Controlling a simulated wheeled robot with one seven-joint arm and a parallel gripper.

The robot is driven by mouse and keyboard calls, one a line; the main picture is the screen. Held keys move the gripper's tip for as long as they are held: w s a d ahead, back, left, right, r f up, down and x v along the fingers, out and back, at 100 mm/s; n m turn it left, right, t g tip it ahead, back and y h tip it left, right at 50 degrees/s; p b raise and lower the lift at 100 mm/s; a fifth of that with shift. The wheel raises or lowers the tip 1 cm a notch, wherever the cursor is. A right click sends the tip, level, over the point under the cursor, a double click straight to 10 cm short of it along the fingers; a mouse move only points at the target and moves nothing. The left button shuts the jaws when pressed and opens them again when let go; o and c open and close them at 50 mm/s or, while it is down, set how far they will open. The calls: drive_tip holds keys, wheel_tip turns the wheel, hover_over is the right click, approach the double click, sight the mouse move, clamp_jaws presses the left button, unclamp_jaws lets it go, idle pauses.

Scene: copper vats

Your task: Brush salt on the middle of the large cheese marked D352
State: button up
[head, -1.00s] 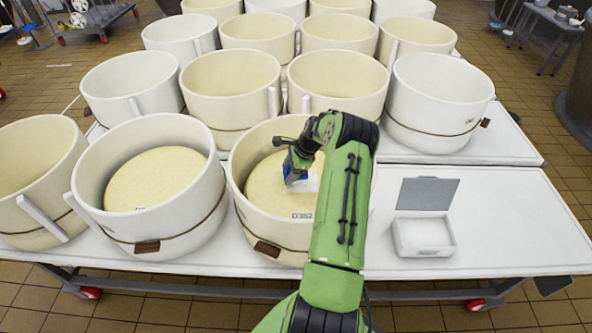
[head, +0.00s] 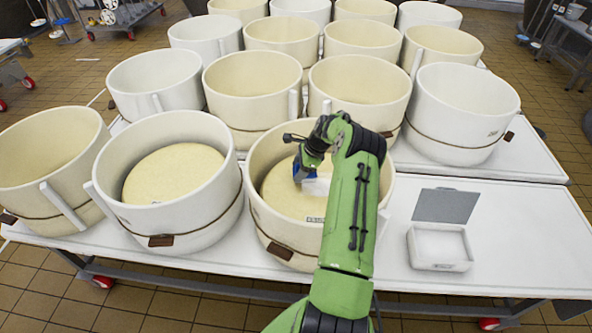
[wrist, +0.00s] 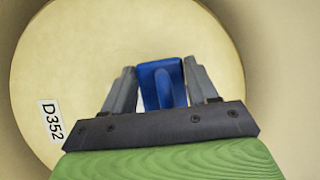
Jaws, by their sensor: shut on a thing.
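The large cheese marked D352 (wrist: 75,60) is a pale yellow round lying inside a cream mould (head: 268,222). Its white label (wrist: 50,120) reads D352 in the wrist view, and the label also shows at the cheese's near edge in the head view (head: 315,219). My gripper (wrist: 160,85) is shut on a blue brush handle (wrist: 162,78) and is over the cheese, inside the mould's rim. The brush's pale bristles (head: 318,185) show below the blue part in the head view, close to the cheese; I cannot tell whether they touch it. My arm hides the right part of the cheese.
An open white salt box (head: 440,248) with a grey lid (head: 445,205) stands on the white table to the right. Another mould (head: 185,222) holding a cheese (head: 175,172) stands at left. Several empty moulds crowd behind.

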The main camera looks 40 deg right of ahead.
drive_tip(key=shift+s+d+r, duration=0.15)
drive_tip(key=shift+s+d, duration=0.75)
drive_tip(key=shift+s, duration=0.15)
drive_tip(key=shift+s+d+f, duration=0.1)
drive_tip(key=shift+s+d, duration=1.15)
drive_tip(key=shift+s, duration=0.2)
drive_tip(key=shift+s+d+f, duration=0.1)
drive_tip(key=shift+s+d, duration=1.1)
drive_tip(key=shift+s, duration=0.25)
wheel_tip(320, 180, up, 6)
drive_tip(key=p, duration=0.4)
drive_tip(key=shift+r, duration=0.15)
wheel_tip(320, 180, up, 3)
drive_tip(key=p, duration=0.2)
drive_tip(key=shift+p, duration=0.3)
